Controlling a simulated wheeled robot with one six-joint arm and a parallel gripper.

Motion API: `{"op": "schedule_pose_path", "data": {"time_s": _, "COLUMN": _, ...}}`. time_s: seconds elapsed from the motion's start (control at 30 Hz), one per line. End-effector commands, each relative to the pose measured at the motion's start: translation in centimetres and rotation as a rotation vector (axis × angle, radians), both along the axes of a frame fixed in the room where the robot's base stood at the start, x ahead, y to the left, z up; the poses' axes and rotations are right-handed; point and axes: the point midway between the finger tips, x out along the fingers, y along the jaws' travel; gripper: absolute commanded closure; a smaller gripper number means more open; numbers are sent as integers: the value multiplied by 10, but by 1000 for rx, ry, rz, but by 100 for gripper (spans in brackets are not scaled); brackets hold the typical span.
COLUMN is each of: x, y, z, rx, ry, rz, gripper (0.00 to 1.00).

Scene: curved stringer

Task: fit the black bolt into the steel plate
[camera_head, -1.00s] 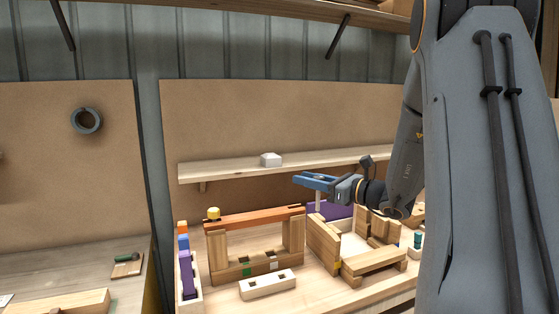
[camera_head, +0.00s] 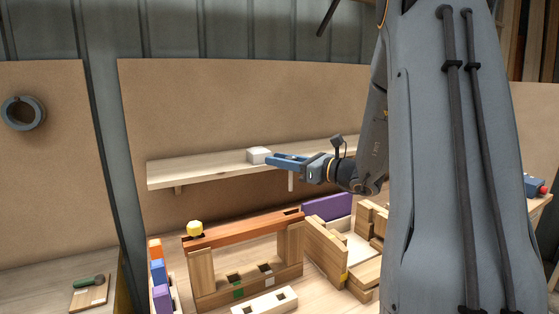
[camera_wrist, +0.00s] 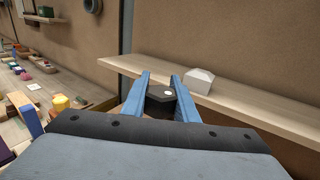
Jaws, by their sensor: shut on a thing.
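My gripper (camera_head: 282,160) is shut on the black bolt in front of the shelf. In the wrist view the bolt's dark, faceted head (camera_wrist: 160,93) sits between the two blue fingers. In the head view a pale shank (camera_head: 291,181) hangs straight down below the fingers, clear of the bench. I cannot make out a steel plate for certain. An orange-brown beam (camera_head: 246,227) lies across two wooden posts, with a yellow-headed piece (camera_head: 195,228) at its left end and a dark spot, perhaps a hole, near its right end. The gripper is above and behind that right end.
A wooden shelf (camera_head: 205,169) carries a white block (camera_head: 258,154) close to the fingertips. Below stand wooden frames (camera_head: 326,247), a purple panel (camera_head: 327,206) and a pale block with holes (camera_head: 265,302). Coloured blocks (camera_head: 158,270) line the left side. Air above the beam is clear.

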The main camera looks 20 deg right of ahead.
Motion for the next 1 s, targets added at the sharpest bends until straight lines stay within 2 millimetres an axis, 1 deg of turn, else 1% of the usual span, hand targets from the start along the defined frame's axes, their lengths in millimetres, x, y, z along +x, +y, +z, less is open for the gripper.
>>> {"op": "schedule_pose_path", "data": {"time_s": 0.13, "x": -1, "y": -1, "z": 1, "rx": 2, "ry": -1, "rz": -1, "gripper": 100}}
{"op": "schedule_pose_path", "data": {"time_s": 0.27, "x": -1, "y": -2, "z": -4, "rx": 2, "ry": -1, "rz": -2, "gripper": 100}}
{"op": "schedule_pose_path", "data": {"time_s": 0.47, "x": -1, "y": -3, "z": -18, "rx": 2, "ry": -1, "rz": -4, "gripper": 100}}
{"op": "schedule_pose_path", "data": {"time_s": 0.8, "x": -1, "y": -3, "z": -48, "rx": 3, "ry": -1, "rz": -4, "gripper": 100}}
{"op": "schedule_pose_path", "data": {"time_s": 1.0, "x": -1, "y": -3, "z": -57, "rx": 3, "ry": -1, "rz": -4, "gripper": 100}}
